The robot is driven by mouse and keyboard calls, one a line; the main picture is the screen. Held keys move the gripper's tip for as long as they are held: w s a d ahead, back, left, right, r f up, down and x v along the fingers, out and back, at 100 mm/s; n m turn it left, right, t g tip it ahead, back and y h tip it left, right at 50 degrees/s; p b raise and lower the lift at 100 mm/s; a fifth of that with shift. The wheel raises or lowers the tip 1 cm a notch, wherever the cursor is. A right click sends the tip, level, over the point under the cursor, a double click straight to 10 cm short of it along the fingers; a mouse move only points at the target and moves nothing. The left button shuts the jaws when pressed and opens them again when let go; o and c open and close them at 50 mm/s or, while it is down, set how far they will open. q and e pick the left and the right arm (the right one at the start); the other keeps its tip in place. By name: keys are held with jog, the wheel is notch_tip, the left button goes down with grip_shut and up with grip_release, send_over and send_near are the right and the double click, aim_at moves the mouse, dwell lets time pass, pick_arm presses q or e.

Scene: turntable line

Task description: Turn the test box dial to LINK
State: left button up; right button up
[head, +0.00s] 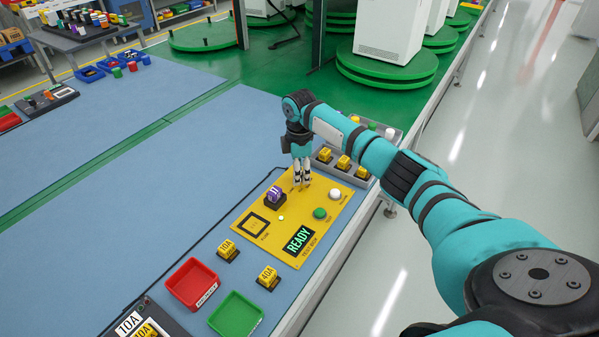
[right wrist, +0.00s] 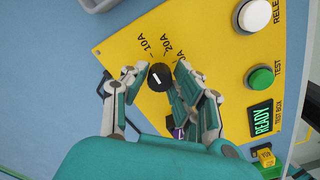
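The test box (head: 263,225) is a yellow panel on the blue bench; it also fills much of the right wrist view (right wrist: 215,50). Its dial (right wrist: 160,77) is a round black knob with a short white mark. Labels 10A and 20A are legible beside it; a third is partly covered by a finger, and I cannot read LINK. My right gripper (head: 301,184) points down at the panel and hides the dial in the head view. In the right wrist view its fingers (right wrist: 156,80) are apart, one on each side of the dial; contact is unclear. My left gripper is not in view.
A purple-topped piece (head: 275,194) sits in a black socket by the gripper. A green TEST button (head: 320,213), a white button (head: 335,195) and a READY display (head: 299,241) are on the panel. Red (head: 192,284) and green (head: 236,314) bins stand in front.

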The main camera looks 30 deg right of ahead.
grip_shut()
